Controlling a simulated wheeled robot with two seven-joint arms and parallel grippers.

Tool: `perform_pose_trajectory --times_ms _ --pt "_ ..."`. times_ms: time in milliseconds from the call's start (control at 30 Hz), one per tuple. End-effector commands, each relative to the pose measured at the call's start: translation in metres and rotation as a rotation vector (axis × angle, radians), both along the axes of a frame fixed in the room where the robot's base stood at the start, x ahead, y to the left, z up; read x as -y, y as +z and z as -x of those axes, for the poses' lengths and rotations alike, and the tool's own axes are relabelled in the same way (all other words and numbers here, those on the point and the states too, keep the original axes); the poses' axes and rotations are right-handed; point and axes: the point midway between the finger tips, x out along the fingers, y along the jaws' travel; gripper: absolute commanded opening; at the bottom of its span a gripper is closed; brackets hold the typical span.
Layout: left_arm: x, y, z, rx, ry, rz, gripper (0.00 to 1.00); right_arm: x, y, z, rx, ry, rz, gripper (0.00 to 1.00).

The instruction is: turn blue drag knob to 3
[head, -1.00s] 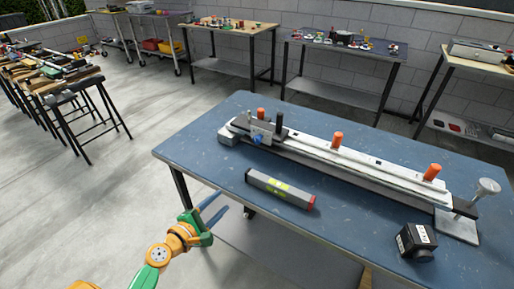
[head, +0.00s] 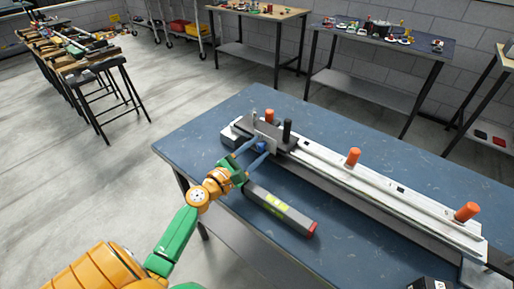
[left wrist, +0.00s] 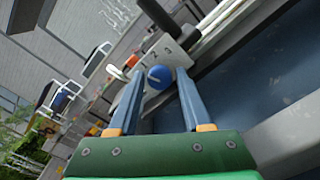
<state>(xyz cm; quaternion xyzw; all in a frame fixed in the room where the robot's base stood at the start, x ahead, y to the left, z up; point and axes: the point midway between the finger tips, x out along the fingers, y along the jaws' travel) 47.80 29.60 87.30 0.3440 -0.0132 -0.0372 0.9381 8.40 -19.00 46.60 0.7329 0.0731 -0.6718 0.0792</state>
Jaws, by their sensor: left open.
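The blue drag knob (head: 261,147) sits on the front face of the carriage at the left end of the long grip truck rail (head: 370,187). In the left wrist view the round knob (left wrist: 159,77) shows a pale mark on its face, beside a light plate (left wrist: 165,50) with digits, of which a 2 and a 3 seem readable. My left gripper (head: 250,152) is open. Its two blue fingers (left wrist: 160,92) point at the knob, one to each side of it in the wrist view, with the tips close to it. Contact cannot be told.
A grey box with a yellow-green label and red end (head: 280,208) lies on the blue table (head: 190,140) just right of my left gripper. Orange posts (head: 353,157) and a black post (head: 287,130) stand up along the rail. A dark box (head: 428,284) is at the bottom right.

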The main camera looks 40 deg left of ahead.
Motion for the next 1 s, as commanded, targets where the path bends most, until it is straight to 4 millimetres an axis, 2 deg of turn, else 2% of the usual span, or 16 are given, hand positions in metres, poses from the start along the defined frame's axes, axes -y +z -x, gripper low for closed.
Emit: perform_pose_trajectory --times_ms 200,267,400,767,1000 --pt "0.000 0.000 -0.001 0.000 0.000 -0.001 0.49 -0.001 0.000 -0.001 0.001 -0.001 -0.002 0.50" --pt "0.000 0.000 -0.001 0.000 0.000 -0.001 0.36 -0.002 0.000 -0.001 0.002 -0.001 -0.002 0.50" --pt "0.000 0.000 -0.001 0.000 0.000 -0.001 0.00 -0.003 0.000 -0.001 0.002 -0.002 -0.005 0.50" --pt "0.000 -0.001 -0.001 0.003 0.001 -0.042 0.00 -0.003 -0.003 -0.002 0.003 -0.001 -0.005 0.50" --pt "0.000 -0.002 -0.001 0.015 0.001 -0.196 0.00 -0.003 -0.012 -0.002 0.004 -0.001 -0.004 0.50"
